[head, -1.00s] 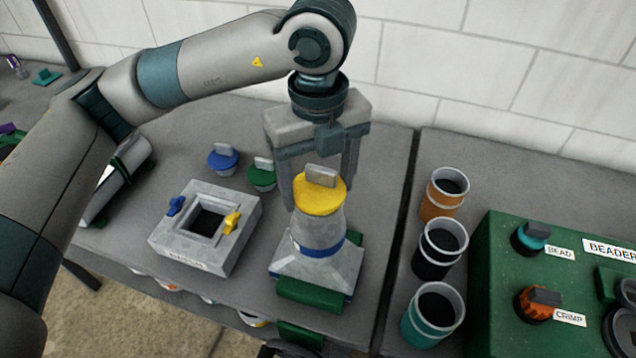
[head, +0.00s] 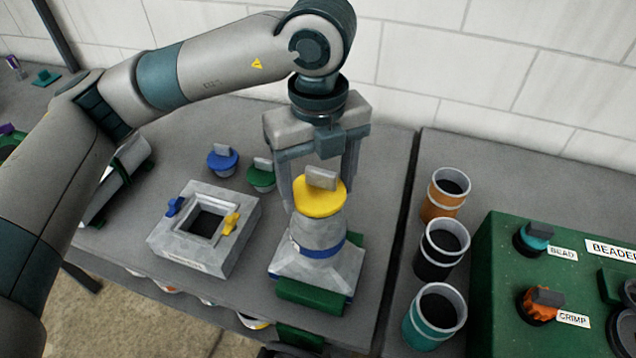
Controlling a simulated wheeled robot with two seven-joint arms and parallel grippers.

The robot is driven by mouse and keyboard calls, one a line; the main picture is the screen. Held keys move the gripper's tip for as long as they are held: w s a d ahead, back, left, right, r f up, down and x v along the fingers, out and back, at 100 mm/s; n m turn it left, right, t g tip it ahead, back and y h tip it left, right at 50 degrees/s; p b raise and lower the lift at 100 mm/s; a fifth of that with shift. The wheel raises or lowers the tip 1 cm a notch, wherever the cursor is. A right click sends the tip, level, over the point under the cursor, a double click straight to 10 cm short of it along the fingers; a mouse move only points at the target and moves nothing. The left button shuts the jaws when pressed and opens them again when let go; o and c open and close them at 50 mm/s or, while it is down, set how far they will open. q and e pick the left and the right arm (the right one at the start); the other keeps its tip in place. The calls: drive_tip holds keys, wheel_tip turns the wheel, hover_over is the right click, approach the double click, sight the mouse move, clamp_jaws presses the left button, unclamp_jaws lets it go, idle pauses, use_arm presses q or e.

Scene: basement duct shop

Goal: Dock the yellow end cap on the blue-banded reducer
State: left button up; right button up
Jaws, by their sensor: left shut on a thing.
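The blue-banded reducer (head: 309,267) stands upright near the bench's front edge, with a square flared base, a blue band and a narrower grey neck. The yellow end cap (head: 318,202), a round disc with a grey tab on top, is directly over the neck. From this angle I cannot tell whether it is seated or slightly above. My left gripper (head: 319,184) comes down from above, its fingers on either side of the cap, shut on it. The cap hides the reducer's top opening. My right gripper is out of view.
Green blocks (head: 312,297) sit against the reducer's base. A square grey fitting (head: 182,257) with blue and yellow clips is to the left. Blue (head: 223,163) and green (head: 260,178) caps lie behind it. Banded cups (head: 433,312) and a green control box (head: 500,290) stand right.

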sight(318, 191)
use_arm(q)
drive_tip(key=shift+f+b, duration=0.3)
drive_tip(key=o, duration=0.8)
drive_tip(key=shift+r, duration=0.15)
wheel_tip(318, 191, up, 11)
drive_tip(key=p, duration=0.3)
drive_tip(key=shift+p, duration=0.35)
drive_tip(key=shift+s, duration=0.1)
idle(1.0)
